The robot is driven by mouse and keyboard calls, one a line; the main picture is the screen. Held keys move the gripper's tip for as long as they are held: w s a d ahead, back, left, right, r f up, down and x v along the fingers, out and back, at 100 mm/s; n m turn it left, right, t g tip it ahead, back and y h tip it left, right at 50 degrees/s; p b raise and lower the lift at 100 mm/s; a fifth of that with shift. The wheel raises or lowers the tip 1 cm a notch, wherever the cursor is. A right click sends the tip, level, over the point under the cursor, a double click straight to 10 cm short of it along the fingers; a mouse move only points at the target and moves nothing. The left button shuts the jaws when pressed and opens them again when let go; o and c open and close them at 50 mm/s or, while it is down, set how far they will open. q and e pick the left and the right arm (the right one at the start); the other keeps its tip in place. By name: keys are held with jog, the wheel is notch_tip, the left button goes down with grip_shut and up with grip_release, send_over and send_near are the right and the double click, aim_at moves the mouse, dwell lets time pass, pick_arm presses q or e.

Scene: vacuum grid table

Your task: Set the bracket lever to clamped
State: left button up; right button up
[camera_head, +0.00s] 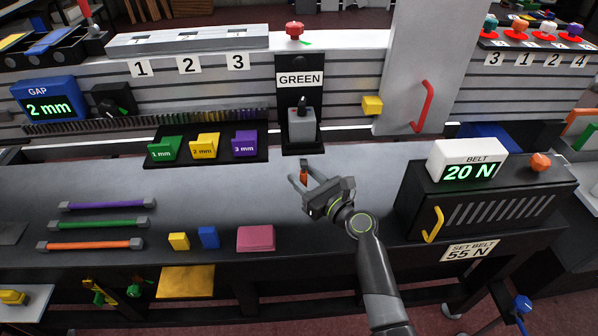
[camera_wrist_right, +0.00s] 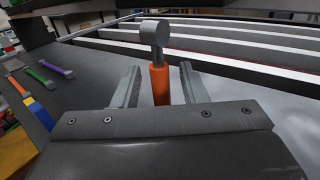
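An orange handle (camera_wrist_right: 160,85) with a grey cylindrical head (camera_wrist_right: 155,33) stands in the middle of the right wrist view. It looks like the bracket lever, but I cannot tell its setting. In the head view it is a small orange piece (camera_head: 303,175) over the table's middle. My right gripper (camera_wrist_right: 160,72) is open, one finger on each side of the handle, with visible gaps. The same gripper (camera_head: 305,180) comes in from the lower right in the head view. The bracket body is not clearly visible. My left gripper is not in view.
A grey block with a black knob (camera_head: 302,124) stands behind under the GREEN sign (camera_head: 299,79). A dark belt box (camera_head: 484,205) reading 20 N is to the right. A pink block (camera_head: 255,239) and coloured rods (camera_head: 97,225) lie on the left part of the table.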

jog(key=shift+x, duration=1.2)
jog(key=shift+c, duration=0.2)
grip_shut()
